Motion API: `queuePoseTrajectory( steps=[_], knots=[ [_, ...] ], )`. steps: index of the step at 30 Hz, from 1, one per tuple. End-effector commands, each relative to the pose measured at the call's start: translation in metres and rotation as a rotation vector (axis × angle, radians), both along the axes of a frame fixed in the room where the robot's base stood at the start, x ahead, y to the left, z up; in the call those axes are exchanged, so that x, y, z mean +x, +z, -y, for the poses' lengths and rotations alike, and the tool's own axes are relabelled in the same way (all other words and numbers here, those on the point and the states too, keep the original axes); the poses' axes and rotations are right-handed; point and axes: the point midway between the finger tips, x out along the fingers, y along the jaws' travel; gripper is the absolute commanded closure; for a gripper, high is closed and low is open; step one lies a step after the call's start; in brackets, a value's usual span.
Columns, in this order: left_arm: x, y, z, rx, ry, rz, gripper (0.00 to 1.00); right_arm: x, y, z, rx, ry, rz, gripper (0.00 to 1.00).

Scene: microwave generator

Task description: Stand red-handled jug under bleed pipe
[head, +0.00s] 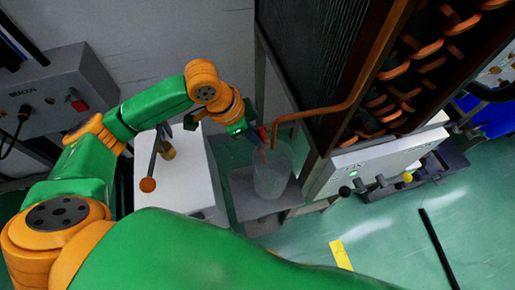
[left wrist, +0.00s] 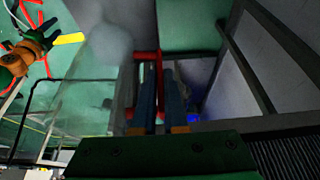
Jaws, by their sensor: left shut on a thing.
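The clear jug (head: 272,178) is upright over a grey platform (head: 243,201); I cannot tell whether its base touches. Its red handle (head: 262,134) is at the upper left of the jug. My left gripper (head: 256,137) is shut on the handle. In the left wrist view the red handle (left wrist: 159,70) lies between the fingers, with the clear jug wall to the left. The copper bleed pipe (head: 315,112) bends down, and its open end appears at the jug's mouth. My right gripper (left wrist: 46,38) shows small in the left wrist view, its jaws unclear.
A white cabinet (head: 190,182) with an orange-knobbed lever (head: 148,184) stands left of the platform. A dark rack with copper coils (head: 440,50) rises at the right, above a white control panel (head: 385,160).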

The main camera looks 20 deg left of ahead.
Motion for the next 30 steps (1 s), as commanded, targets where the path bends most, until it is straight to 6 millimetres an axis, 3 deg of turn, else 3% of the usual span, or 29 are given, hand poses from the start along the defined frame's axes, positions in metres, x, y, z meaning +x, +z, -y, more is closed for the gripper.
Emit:
queuePoseTrajectory(
  steps=[5, 14, 15, 17, 18, 26, 30],
  knots=[
    [0.000, -0.033, 0.000, 0.001, 0.001, -0.003, 1.00, 0.000, -0.009, 0.001, -0.002, 0.001, -0.001, 0.50],
    [0.000, -0.034, 0.000, 0.001, 0.001, 0.000, 1.00, 0.000, -0.007, 0.002, -0.002, 0.000, -0.002, 0.50],
    [0.000, -0.033, 0.000, 0.001, 0.001, 0.000, 0.80, 0.000, -0.007, 0.002, -0.002, 0.000, -0.002, 0.50],
    [0.000, -0.033, 0.000, 0.001, 0.001, 0.000, 0.63, 0.000, -0.007, 0.002, -0.002, 0.000, -0.002, 0.50],
    [0.000, -0.033, 0.000, 0.001, 0.001, 0.000, 0.60, 0.000, -0.007, 0.002, -0.002, 0.000, -0.001, 0.50],
    [0.000, -0.032, 0.000, 0.001, 0.001, 0.000, 0.60, 0.000, -0.007, 0.001, -0.002, 0.000, -0.001, 0.50],
    [-0.003, -0.010, -0.007, 0.002, 0.003, 0.002, 0.60, 0.000, 0.000, 0.001, -0.002, 0.000, 0.000, 0.50]
  ],
)
